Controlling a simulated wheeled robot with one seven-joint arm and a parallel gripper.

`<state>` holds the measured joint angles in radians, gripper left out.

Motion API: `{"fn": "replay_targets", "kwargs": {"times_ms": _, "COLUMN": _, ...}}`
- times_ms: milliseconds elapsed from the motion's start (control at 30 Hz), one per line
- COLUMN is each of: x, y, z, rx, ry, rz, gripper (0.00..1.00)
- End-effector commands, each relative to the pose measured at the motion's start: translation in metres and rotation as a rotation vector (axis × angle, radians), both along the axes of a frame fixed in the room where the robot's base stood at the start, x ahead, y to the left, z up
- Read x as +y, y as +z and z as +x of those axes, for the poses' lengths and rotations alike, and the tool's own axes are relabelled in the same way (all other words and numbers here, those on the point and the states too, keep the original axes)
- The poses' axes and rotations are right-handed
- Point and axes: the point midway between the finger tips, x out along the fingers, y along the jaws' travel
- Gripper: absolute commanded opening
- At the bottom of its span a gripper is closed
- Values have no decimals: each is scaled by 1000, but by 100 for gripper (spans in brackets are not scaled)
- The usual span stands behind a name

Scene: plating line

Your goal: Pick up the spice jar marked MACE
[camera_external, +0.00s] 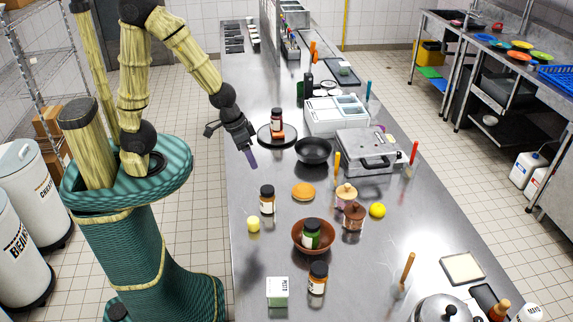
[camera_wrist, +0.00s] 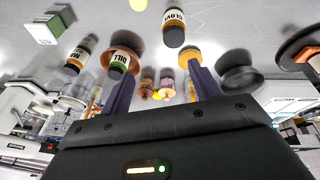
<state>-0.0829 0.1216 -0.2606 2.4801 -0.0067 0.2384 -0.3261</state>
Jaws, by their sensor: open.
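Several spice jars stand on the steel counter, and I cannot read MACE for certain on any. One jar (camera_external: 318,278) stands at the front beside a white-green box; its wrist-view label (camera_wrist: 77,55) is only partly legible. Another jar (camera_external: 267,199) reads CLOVE in the wrist view (camera_wrist: 174,28). A green-labelled jar (camera_external: 311,236), DILL in the wrist view (camera_wrist: 121,62), is in a brown bowl (camera_external: 298,246). A red-labelled jar (camera_external: 277,120) is on a black round plate (camera_external: 264,139), its label unreadable. My gripper (camera_external: 250,158) is open and empty above the counter's left edge, its fingers (camera_wrist: 163,88) apart.
A black bowl (camera_external: 313,150), orange disc (camera_external: 303,191), yellow ball (camera_external: 253,224), lemon (camera_external: 377,210) and two lidded pots (camera_external: 354,217) crowd the counter. A press grill (camera_external: 370,150) stands behind right. The white-green box (camera_external: 277,292) is at the front. Bare steel shows at the left edge.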

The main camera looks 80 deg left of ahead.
Motion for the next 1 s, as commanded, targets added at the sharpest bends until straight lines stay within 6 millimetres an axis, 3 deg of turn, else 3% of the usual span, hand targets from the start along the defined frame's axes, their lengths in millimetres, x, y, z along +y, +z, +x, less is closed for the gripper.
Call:
{"fn": "replay_targets", "kwargs": {"times_ms": 100, "x": -30, "y": -29, "z": 8, "rx": 0, "ry": 56, "rz": -90, "gripper": 63}}
{"fn": "replay_targets", "kwargs": {"times_ms": 300, "x": -95, "y": -66, "z": 15, "rx": 10, "ry": 200, "rz": -329, "gripper": 63}}
{"fn": "replay_targets", "kwargs": {"times_ms": 500, "x": -160, "y": -80, "z": 13, "rx": 71, "ry": 385, "rz": -628, "gripper": 63}}
{"fn": "replay_targets", "kwargs": {"times_ms": 667, "x": -205, "y": -70, "z": 11, "rx": 161, "ry": 568, "rz": -901, "gripper": 63}}
{"fn": "replay_targets", "kwargs": {"times_ms": 800, "x": -235, "y": -48, "z": 13, "rx": 268, "ry": 748, "rz": -1153, "gripper": 63}}
{"fn": "replay_targets", "kwargs": {"times_ms": 1000, "x": -252, "y": -4, "z": 24, "rx": 437, "ry": 997, "rz": -1484, "gripper": 63}}
